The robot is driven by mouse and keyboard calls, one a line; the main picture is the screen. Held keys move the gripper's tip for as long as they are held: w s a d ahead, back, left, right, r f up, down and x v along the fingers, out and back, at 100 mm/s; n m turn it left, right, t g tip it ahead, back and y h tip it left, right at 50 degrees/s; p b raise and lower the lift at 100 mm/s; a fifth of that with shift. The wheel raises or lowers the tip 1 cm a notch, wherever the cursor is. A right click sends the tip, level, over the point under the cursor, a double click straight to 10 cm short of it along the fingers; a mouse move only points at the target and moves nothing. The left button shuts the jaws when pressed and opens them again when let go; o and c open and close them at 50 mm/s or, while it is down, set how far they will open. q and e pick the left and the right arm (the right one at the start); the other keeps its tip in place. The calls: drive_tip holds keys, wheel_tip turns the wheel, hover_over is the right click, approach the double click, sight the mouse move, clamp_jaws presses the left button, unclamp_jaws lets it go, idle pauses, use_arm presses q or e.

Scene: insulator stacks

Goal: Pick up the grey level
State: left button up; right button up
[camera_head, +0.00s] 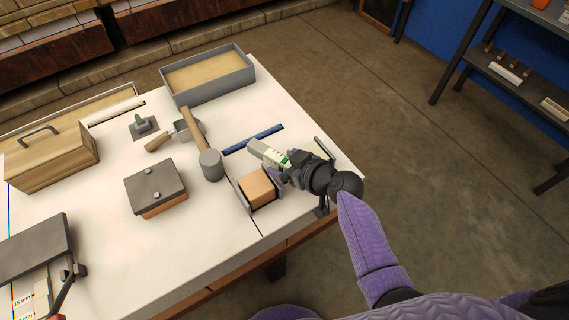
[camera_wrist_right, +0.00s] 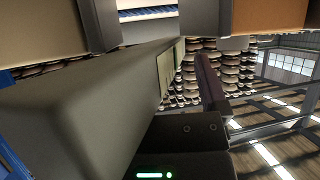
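The grey level (camera_head: 265,151) is a pale grey bar with green and white markings near my right gripper. In the head view my right gripper (camera_head: 284,165) is at the level's near right end, with a purple finger beside it. In the right wrist view the level (camera_wrist_right: 95,105) fills the left and middle as a large blurred bar. One dark purple finger (camera_wrist_right: 211,85) stands to its right with a narrow gap of background between. The other finger is hidden, probably by the level. My left gripper is out of view.
An orange-brown block in a grey holder (camera_head: 257,189) sits just below the level. A blue strip (camera_head: 253,139), a mallet (camera_head: 209,163) and a grey-lidded block (camera_head: 155,187) lie left. A grey tray (camera_head: 208,76) stands at the back. The table's right edge is close to my right gripper.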

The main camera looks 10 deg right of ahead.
clamp_jaws()
idle(0.3)
drive_tip(key=s+d+r+n+y+p, duration=0.1)
drive_tip(key=d+r+p, duration=0.15)
drive_tip(key=r, duration=0.65)
drive_tip(key=s+d+r+p, duration=0.1)
drive_tip(key=r+p, duration=0.2)
drive_tip(key=r, duration=0.6)
drive_tip(key=s+d+r+n+g+y, duration=0.1)
drive_tip(key=s+r+n+g+y, duration=0.25)
drive_tip(key=s+r, duration=0.45)
drive_tip(key=m+t+h, duration=0.4)
drive_tip(key=m+h, duration=0.1)
hover_over(287, 163)
wheel_tip(287, 163, down, 16)
